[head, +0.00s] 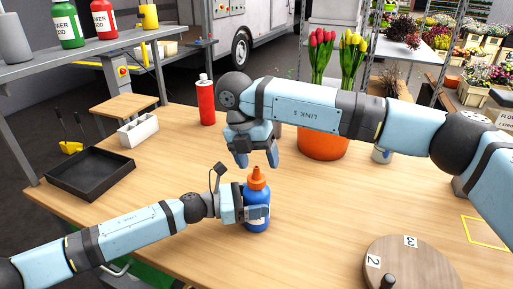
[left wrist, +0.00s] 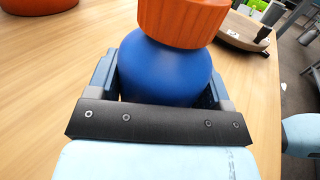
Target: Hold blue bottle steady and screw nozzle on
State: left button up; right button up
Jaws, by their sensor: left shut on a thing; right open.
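The blue bottle (head: 257,213) stands upright on the wooden table (head: 315,210), with an orange nozzle (head: 257,179) sitting on its top. Whether the nozzle is threaded tight cannot be told. My left gripper (head: 252,207) is shut around the bottle's body from the left. In the left wrist view the blue bottle (left wrist: 165,70) is between the fingers, and the ribbed lower part of the orange nozzle (left wrist: 182,20) shows above it. My right gripper (head: 256,158) is open and empty, pointing down just above the nozzle tip and apart from it.
A red bottle (head: 206,102) stands behind to the left. An orange pot (head: 323,143) with tulips is behind my right arm. A black tray (head: 90,174) and a white holder (head: 138,130) are at left. A round wooden turntable (head: 411,266) is at front right. The table between is clear.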

jog(key=n, duration=0.7)
jog(key=shift+r+y, duration=0.3)
jog(key=shift+y, duration=0.1)
jog(key=n, duration=0.4)
jog(key=shift+r, duration=0.2)
jog(key=n, duration=0.4)
jog(key=shift+r+n+y, duration=0.2)
jog(key=shift+n+y, duration=0.2)
jog(key=n, duration=0.6)
jog(key=shift+r+n+y, duration=0.3)
jog(key=shift+y, duration=0.1)
jog(key=n, duration=0.4)
jog(key=shift+r, duration=0.25)
jog(key=n, duration=0.4)
jog(key=shift+a+r+y, duration=0.1)
jog(key=shift+r+y, duration=0.1)
jog(key=shift+y, duration=0.2)
